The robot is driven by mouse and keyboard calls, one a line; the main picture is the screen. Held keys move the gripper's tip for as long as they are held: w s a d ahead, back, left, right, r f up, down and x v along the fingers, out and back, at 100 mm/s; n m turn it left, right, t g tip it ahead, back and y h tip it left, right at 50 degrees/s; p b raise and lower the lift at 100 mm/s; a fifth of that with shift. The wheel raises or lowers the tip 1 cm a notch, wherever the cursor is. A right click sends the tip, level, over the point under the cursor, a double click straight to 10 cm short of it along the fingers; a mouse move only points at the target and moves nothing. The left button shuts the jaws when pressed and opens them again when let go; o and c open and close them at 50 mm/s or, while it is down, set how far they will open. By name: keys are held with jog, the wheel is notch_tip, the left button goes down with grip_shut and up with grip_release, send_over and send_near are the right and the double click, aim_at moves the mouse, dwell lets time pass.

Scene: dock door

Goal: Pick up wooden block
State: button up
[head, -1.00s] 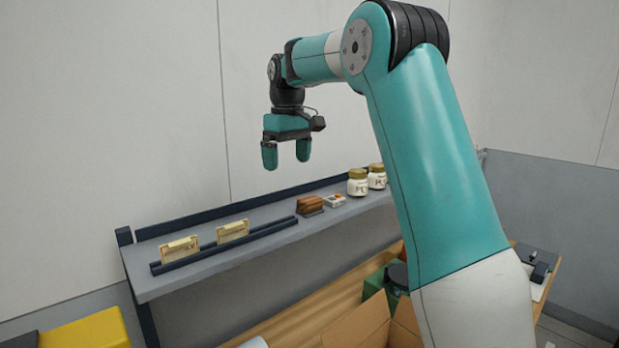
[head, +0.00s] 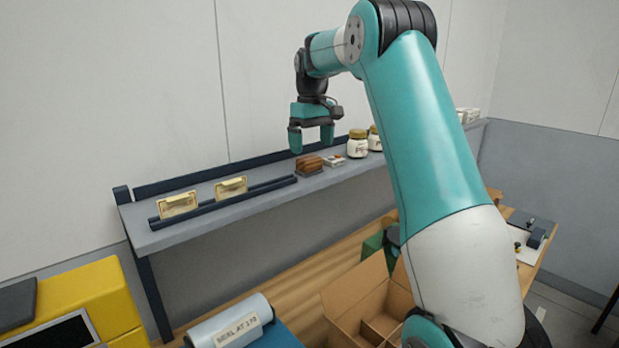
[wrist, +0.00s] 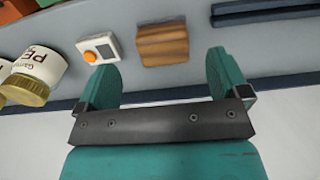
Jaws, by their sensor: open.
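The wooden block (head: 309,164) is brown with visible grain and sits on the grey shelf (head: 220,222), right of the dark rails. My gripper (head: 312,150) is open and empty, pointing down above the shelf near the block. In the wrist view my gripper (wrist: 160,75) shows both teal fingers apart with nothing between them. The exact height gap to the block cannot be told.
A small white box with an orange button (wrist: 98,48) is close beside the block. White jars with gold lids (head: 357,144) stand right of it. Dark rails (head: 225,200) hold two yellowish cards on the left. An open cardboard box (head: 345,318) stands on the bench below.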

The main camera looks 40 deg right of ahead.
aim_at(311, 158)
jog(key=shift+a+f+b, duration=0.1)
jog(key=shift+f+b, duration=2.7)
jog(key=shift+b, duration=0.25)
jog(key=shift+r, duration=0.1)
jog(key=c, duration=1)
